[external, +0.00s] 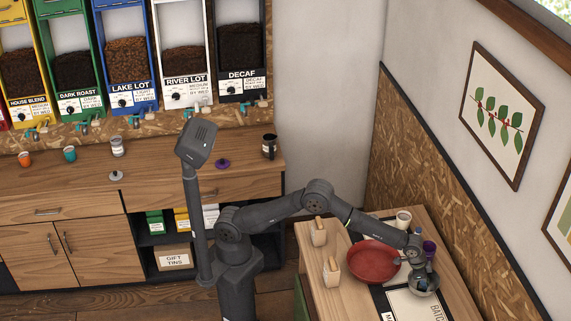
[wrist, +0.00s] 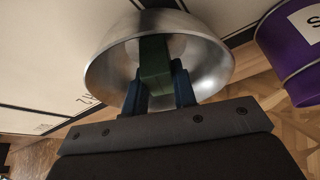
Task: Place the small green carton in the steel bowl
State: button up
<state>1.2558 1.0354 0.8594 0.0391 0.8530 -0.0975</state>
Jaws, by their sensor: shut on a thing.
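The small green carton (wrist: 155,62) is between the two fingers of my gripper (wrist: 158,88) in the wrist view. My gripper is shut on it. The steel bowl (wrist: 105,75) is right behind the carton and fingers, and its open inside faces the camera. The carton overlaps the bowl's inside in the picture; I cannot tell whether it touches the bowl. In the external view the steel bowl (external: 424,287) stands at the right side of the small table, with my gripper (external: 420,270) over it. The carton is too small or hidden to make out there.
A red round tray (external: 373,262) lies left of the bowl. Two wooden scoops or holders (external: 318,233) stand at the table's left edge. A purple container (wrist: 285,45) is close to the bowl's right, and a white cup (external: 403,218) stands farther back. A printed board lies under the bowl.

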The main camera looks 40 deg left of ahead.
jog(key=o, duration=1)
jog(key=shift+f, duration=0.1)
jog(key=shift+a+r, duration=0.1)
jog(key=shift+r, duration=0.5)
jog(key=v, duration=1.1)
jog(key=shift+a+r, duration=0.1)
jog(key=x, duration=1.2)
jog(key=shift+s, duration=0.1)
jog(key=shift+r, duration=1.2)
